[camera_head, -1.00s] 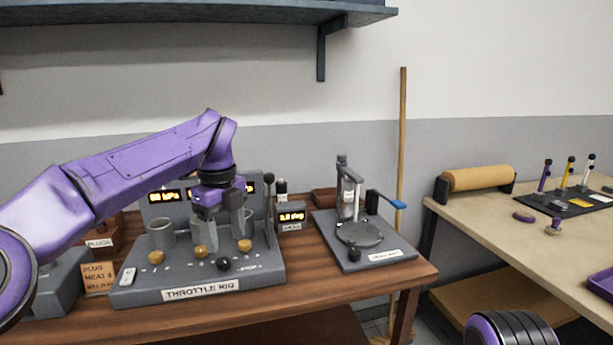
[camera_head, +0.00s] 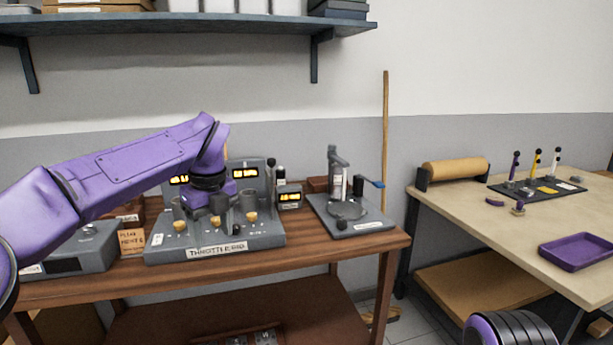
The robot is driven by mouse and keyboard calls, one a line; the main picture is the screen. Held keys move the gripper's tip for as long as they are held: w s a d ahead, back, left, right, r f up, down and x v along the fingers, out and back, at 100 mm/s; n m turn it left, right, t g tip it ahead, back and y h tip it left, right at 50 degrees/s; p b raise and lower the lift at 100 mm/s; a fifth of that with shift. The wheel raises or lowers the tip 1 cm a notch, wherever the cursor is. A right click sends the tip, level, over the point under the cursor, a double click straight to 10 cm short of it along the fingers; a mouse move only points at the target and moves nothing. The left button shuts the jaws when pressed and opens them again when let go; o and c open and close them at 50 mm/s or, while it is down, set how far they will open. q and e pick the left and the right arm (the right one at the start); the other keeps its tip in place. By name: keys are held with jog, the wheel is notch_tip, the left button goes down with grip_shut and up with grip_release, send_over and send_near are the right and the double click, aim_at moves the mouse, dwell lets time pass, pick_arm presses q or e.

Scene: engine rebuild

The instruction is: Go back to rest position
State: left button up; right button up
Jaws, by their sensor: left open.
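My left arm reaches in from the left, and my left gripper (camera_head: 203,210) points down over the grey throttle rig (camera_head: 220,246) on the wooden bench. The gripper is open, and I see nothing held in it. Its dark fingers are small and partly blend with the grey cylinders of the rig, so I cannot tell whether they touch it. The rig has brass knobs, a black knob and lit displays, partly hidden behind my arm. My right gripper is not in view; only a purple and black part of my right arm shows at the bottom right.
A grey stand (camera_head: 348,218) with a blue-tipped lever is right of the rig. A grey box (camera_head: 85,250) is at left. A pale table (camera_head: 455,205) holds a brown roll (camera_head: 455,170), a dark tool board (camera_head: 540,189) and a purple tray (camera_head: 577,252). A shelf (camera_head: 200,17) hangs above.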

pick_arm(q)
jog(key=w+a+f+m+t+y, duration=0.2)
jog(key=a+f+m+y, duration=0.15)
jog(key=f+m, duration=0.3)
jog(key=w+a+f+m+t+y, duration=0.1)
jog(key=a+f+m+t+y, duration=0.15)
jog(key=f+m+y, duration=0.35)
jog(key=s+f+m+t+h, duration=0.2)
jog(key=s+f+m, duration=0.1)
jog(key=f+m, duration=0.5)
jog(key=s+f+m+t+h, duration=0.1)
jog(key=s+f+m+t, duration=0.15)
jog(key=f+m, duration=0.55)
jog(key=s+a+f+m+g+h, duration=0.1)
jog(key=s+f+m+g+h, duration=0.25)
jog(key=s+f+m, duration=0.9)
jog(key=s+a+f+n+g, duration=0.1)
jog(key=s+a+f, duration=0.1)
jog(key=s, duration=0.9)
jog(key=s+a+f+n+g, duration=0.1)
jog(key=s+f, duration=0.4)
jog(key=s, duration=0.7)
jog(key=shift+s+a+f+g+h, duration=0.15)
jog(key=shift+s+a+g+h, duration=0.2)
jog(key=shift+a+g, duration=0.3)
jog(key=shift+w+d, duration=0.1)
jog(key=shift+w, duration=0.05)
